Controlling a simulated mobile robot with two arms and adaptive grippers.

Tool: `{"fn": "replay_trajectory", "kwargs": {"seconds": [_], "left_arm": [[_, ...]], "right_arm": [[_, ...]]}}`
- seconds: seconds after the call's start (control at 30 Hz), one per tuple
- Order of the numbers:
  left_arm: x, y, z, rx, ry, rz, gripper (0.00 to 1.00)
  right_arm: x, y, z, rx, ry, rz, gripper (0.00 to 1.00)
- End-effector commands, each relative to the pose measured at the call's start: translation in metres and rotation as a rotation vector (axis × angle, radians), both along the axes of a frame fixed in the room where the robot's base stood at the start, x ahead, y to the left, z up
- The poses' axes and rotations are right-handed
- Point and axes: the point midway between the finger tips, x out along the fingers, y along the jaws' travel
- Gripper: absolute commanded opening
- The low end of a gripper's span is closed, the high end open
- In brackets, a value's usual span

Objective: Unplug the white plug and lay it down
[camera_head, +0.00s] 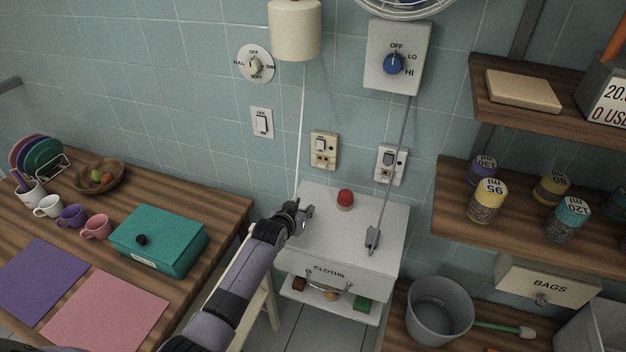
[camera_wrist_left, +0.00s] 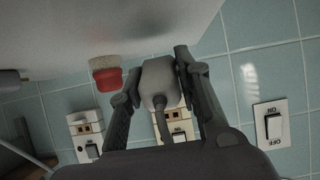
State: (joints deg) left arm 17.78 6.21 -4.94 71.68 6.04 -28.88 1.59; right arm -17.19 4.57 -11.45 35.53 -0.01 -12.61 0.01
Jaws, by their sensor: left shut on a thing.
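My left gripper (camera_head: 304,210) is at the left rear part of the white cabinet top (camera_head: 330,222). It is shut on the white plug (camera_wrist_left: 160,82), which sits between its two fingers in the left wrist view, with its cord trailing back toward the camera. The plug is out of the wall sockets. I cannot tell whether it touches the cabinet top. In the head view the gripper mostly hides the plug, and a pale cord (camera_head: 301,130) runs from the lamp down to it. The left wall socket (camera_head: 323,149) and right wall socket (camera_head: 390,163) are above the cabinet. My right gripper is not in view.
A grey plug (camera_head: 373,238) on the fan's cord lies on the cabinet top's right side. The cabinet's front middle is clear. A wooden table with a teal box (camera_head: 160,240) is left; shelves with jars (camera_head: 488,200) are right.

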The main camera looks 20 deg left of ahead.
Motion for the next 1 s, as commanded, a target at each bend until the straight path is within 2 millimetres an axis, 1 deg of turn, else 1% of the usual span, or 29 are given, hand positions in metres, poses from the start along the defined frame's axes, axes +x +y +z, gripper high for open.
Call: {"fn": "replay_trajectory", "kwargs": {"seconds": [1.0], "left_arm": [[0.0,0.0,-0.016,0.0,-0.001,0.0,0.0]], "right_arm": [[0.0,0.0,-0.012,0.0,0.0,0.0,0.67]]}}
